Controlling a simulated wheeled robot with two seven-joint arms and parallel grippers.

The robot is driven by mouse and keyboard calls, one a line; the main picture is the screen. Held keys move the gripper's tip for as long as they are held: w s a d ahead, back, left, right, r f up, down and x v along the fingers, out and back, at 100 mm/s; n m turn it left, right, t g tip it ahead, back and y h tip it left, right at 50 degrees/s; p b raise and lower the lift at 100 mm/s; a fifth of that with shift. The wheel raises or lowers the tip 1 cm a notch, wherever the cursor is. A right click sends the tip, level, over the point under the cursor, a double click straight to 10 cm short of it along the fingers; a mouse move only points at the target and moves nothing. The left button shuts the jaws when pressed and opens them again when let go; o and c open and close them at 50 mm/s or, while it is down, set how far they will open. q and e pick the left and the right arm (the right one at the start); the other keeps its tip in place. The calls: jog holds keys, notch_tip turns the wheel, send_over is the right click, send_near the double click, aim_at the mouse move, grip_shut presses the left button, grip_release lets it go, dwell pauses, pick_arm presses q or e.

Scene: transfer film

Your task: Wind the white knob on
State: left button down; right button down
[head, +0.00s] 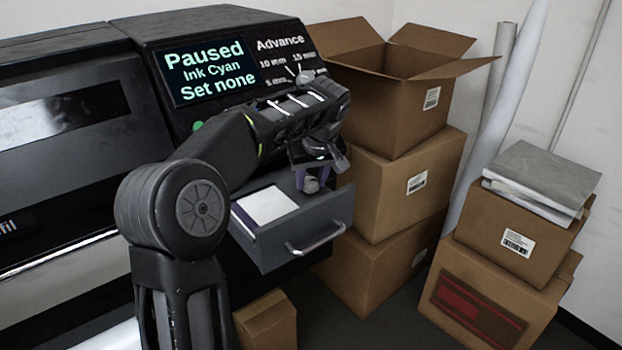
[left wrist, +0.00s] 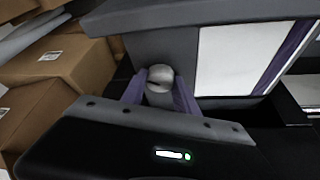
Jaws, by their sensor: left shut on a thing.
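The white-grey knob (head: 305,77) sits on the printer's slanted panel under the word "Advance", among marks such as 10 mm and 15 mm. My left forearm passes just below it and covers part of the dial's lower marks. My left gripper (head: 312,178) points down at the open drawer (head: 262,240), well below the knob. Its purple fingers are shut on a small grey rounded piece (head: 311,185). In the left wrist view the grey piece (left wrist: 160,77) stands between the fingers (left wrist: 160,90), beside the drawer wall. My right gripper is out of view.
The display (head: 210,72) reads "Paused, Ink Cyan, Set none". A white flat rectangle (head: 265,206) lies in the drawer. Stacked cardboard boxes (head: 400,190) stand close to the right of the printer, the top one open. White rolls (head: 505,110) lean on the wall.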

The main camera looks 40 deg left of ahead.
aim_at(306, 200)
pick_arm(q)
jog(key=shift+m, duration=0.4)
jog(key=shift+s+a+m+t+h, duration=0.1)
jog(key=shift+m+t+h, duration=0.3)
jog(key=shift+m, duration=0.85)
jog(key=shift+a+m+t+h, duration=0.15)
jog(key=shift+m+h, duration=0.35)
jog(key=shift+m, duration=0.75)
jog(key=shift+d, duration=0.1)
jog(key=c, duration=0.9)
grip_release()
jog(key=shift+c, duration=0.2)
jog(key=v, duration=0.8)
jog(key=shift+f, duration=0.1)
